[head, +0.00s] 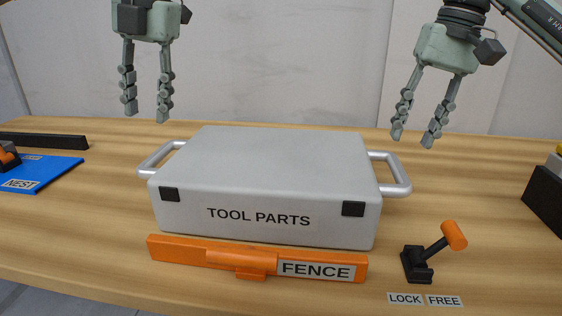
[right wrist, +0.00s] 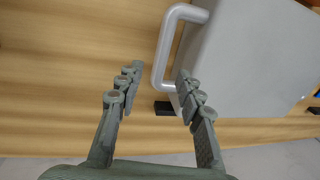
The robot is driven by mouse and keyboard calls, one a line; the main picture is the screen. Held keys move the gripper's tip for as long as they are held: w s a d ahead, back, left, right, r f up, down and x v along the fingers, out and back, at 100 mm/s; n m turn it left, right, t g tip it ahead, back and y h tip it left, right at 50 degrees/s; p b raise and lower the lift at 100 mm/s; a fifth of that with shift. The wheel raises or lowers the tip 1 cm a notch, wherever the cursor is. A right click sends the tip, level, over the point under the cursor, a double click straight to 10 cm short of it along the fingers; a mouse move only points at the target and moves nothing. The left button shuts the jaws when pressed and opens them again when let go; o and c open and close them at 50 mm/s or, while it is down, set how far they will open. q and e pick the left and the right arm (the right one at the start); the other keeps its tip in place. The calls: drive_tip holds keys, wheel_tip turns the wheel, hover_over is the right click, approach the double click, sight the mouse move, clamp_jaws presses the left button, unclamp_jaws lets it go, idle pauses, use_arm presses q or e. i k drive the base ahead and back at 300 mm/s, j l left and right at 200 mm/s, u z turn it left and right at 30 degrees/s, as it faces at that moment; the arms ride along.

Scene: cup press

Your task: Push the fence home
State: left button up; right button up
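The orange fence (head: 200,252) lies along the front of the table, just in front of a grey case. Its label reads FENCE and a raised orange grip sits near its middle. The fence is not clearly seen in the right wrist view. My left gripper (head: 146,115) is open and empty, in the air above the back left of the case. My right gripper (head: 412,138) is open and empty, in the air above the back right, near the case's right handle. In the right wrist view my right gripper (right wrist: 158,92) has its fingers apart, with the handle beyond them.
The grey TOOL PARTS case (head: 270,165) fills the middle, with a right handle (head: 400,176) and left handle (head: 150,160). An orange-knobbed lever (head: 435,252) stands front right by LOCK and FREE labels. A blue NEST plate (head: 45,172) is left; a dark block (head: 545,200) is right.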

sight(251, 262)
drive_tip(key=k, duration=1.95)
